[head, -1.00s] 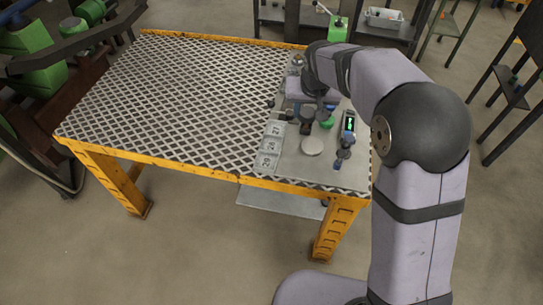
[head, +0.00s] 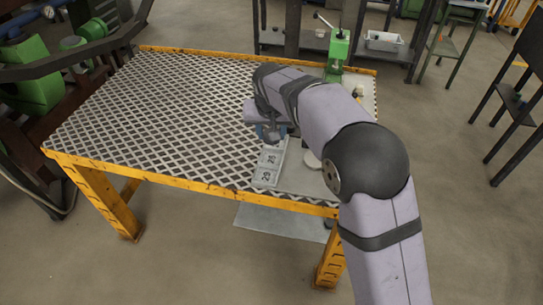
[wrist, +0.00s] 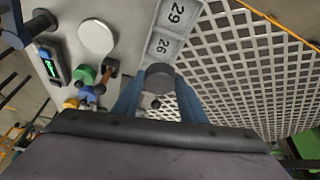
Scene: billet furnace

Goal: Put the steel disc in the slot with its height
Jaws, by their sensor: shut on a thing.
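My gripper (wrist: 158,84) is shut on the steel disc (wrist: 160,73), a dark grey round piece held between its blue fingers in the wrist view. In the head view my gripper (head: 268,132) is at the slot row, and the disc is hidden there. The slots are grey trays with printed numbers: the 29 slot (wrist: 174,14) and the 26 slot (wrist: 162,45) show in the wrist view. The disc appears just beyond the 26 slot, over the end of the row. Any further slot is hidden by the disc and fingers. I cannot tell the disc's height above the row.
A gauge with a green display (wrist: 50,66) stands on the plate, beside a pale round pad (wrist: 97,37). A green knob (wrist: 85,75) and small blue and brown pieces stand close by. The perforated tabletop (head: 170,105) is clear to the left. A green press (head: 338,50) stands at the back.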

